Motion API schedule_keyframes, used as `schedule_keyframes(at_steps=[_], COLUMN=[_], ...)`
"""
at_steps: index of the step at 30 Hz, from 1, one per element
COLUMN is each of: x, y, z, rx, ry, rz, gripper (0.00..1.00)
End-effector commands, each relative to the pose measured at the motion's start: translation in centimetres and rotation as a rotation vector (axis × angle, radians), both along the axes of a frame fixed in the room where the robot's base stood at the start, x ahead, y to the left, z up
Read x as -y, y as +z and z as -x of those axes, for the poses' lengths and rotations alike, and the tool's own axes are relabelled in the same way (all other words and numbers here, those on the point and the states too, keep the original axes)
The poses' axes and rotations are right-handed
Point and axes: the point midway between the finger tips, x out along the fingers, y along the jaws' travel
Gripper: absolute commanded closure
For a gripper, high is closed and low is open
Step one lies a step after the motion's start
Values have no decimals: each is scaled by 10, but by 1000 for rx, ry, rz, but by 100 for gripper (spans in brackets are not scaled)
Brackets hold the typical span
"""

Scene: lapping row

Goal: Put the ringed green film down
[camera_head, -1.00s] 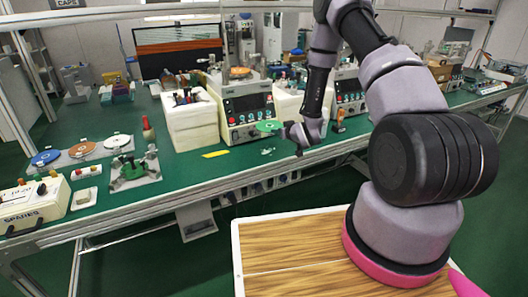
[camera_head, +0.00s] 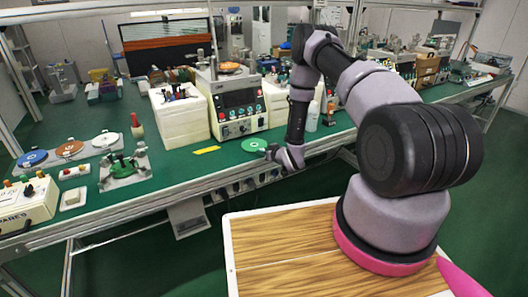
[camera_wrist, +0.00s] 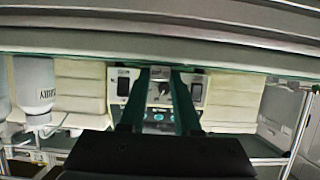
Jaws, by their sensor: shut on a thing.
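The green film (camera_head: 254,145) is a thin flat disc with a pale ring at its middle. In the head view it lies level at the front of the green bench, in front of the lapping machine (camera_head: 238,105). My gripper (camera_head: 270,152) is shut on its right edge. The film is very close to the bench top; I cannot tell whether it touches. In the wrist view my gripper's two dark green fingers (camera_wrist: 174,100) show close together, and the film cannot be made out between them.
A yellow strip (camera_head: 206,150) lies left of the film.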

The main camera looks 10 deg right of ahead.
Motion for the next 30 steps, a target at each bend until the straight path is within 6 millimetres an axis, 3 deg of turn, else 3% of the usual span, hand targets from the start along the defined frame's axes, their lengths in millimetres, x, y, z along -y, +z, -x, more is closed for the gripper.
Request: schedule_keyframes(at_steps=[9, 10, 12, 23, 30], x=[1, 1, 1, 0, 12], y=[-2, -2, -2, 1, 15], z=[-1, -1, -1, -1, 32], rx=[1, 1, 1, 1, -3], ry=[-1, -1, -1, 0, -4], rz=[0, 0, 0, 1, -2], gripper=[100, 61, 39, 39, 39])
